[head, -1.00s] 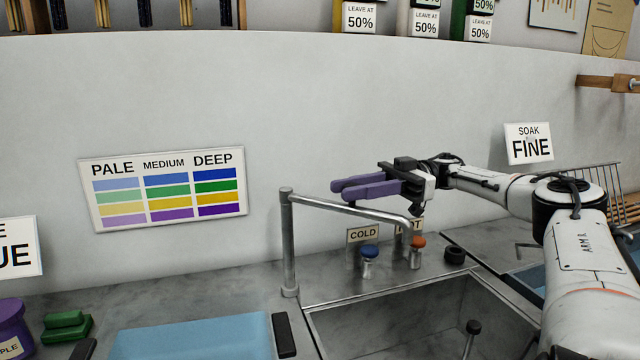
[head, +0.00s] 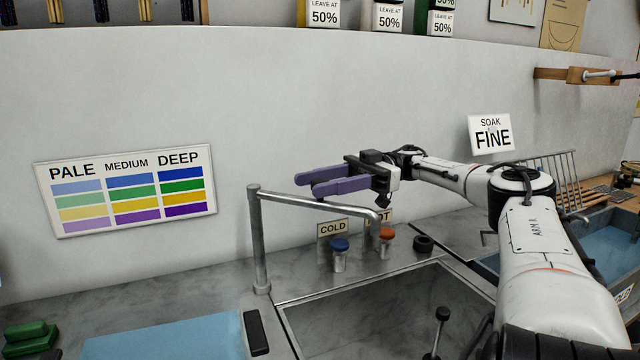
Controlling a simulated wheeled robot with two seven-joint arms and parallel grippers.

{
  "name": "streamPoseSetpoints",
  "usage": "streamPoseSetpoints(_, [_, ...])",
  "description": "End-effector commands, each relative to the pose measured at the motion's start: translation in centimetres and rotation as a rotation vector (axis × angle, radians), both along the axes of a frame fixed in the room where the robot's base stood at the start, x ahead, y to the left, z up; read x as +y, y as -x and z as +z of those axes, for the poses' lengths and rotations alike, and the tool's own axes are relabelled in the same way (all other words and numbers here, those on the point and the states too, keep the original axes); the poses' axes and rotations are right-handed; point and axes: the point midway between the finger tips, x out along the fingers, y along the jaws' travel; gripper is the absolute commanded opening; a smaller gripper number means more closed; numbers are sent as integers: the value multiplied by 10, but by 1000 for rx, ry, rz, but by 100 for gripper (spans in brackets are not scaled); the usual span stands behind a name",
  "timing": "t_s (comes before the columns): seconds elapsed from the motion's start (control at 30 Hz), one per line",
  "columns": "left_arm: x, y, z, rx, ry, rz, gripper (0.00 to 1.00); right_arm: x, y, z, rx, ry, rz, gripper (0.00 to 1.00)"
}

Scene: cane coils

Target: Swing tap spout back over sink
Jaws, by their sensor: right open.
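The tap is a grey metal upright post (head: 258,238) at the sink's back left corner, with a spout (head: 318,202) reaching right and ending in a short downturned tip near the taps. The sink (head: 375,312) is a metal basin in front of it. A blue cold knob (head: 340,246) and an orange hot knob (head: 387,234) stand behind the basin. My right gripper (head: 306,185) has purple fingers, open and empty, and shows above the spout, pointing left. Whether it touches the spout cannot be told. My left gripper is not in view.
A dark round stopper (head: 424,243) lies right of the hot knob. A dark-topped stick (head: 440,318) stands in the basin. A blue mat (head: 165,338), dark block (head: 256,332) and green blocks (head: 30,338) lie left. A wire rack (head: 560,180) stands right.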

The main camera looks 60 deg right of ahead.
Motion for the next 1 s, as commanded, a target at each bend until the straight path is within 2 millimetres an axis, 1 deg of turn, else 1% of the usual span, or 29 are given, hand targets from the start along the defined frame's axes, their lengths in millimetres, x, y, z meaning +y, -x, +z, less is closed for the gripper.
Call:
streamPoseSetpoints(0.03, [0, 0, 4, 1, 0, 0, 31, 0, 0, 9, -3, 1, 1, 45])
streamPoseSetpoints(0.17, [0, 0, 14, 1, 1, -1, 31, 0, 0, 32, -5, 4, 0, 45])
streamPoseSetpoints(0.4, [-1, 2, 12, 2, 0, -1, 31, 0, 0, 73, -2, 2, -1, 45])
streamPoseSetpoints(0.5, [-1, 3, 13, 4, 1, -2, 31, -1, 0, 86, 0, 1, -2, 45])
streamPoseSetpoints(0.67, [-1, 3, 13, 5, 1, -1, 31, 0, 0, 97, 0, -1, 0, 45])
streamPoseSetpoints(0.9, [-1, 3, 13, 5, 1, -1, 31, 0, 0, 98, -1, -2, 0, 45])
streamPoseSetpoints(0.97, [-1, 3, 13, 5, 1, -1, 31, 0, 0, 97, -1, -2, 0, 36])
streamPoseSetpoints(1.0, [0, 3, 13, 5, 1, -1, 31, 0, 0, 96, -1, -3, -2, 30])
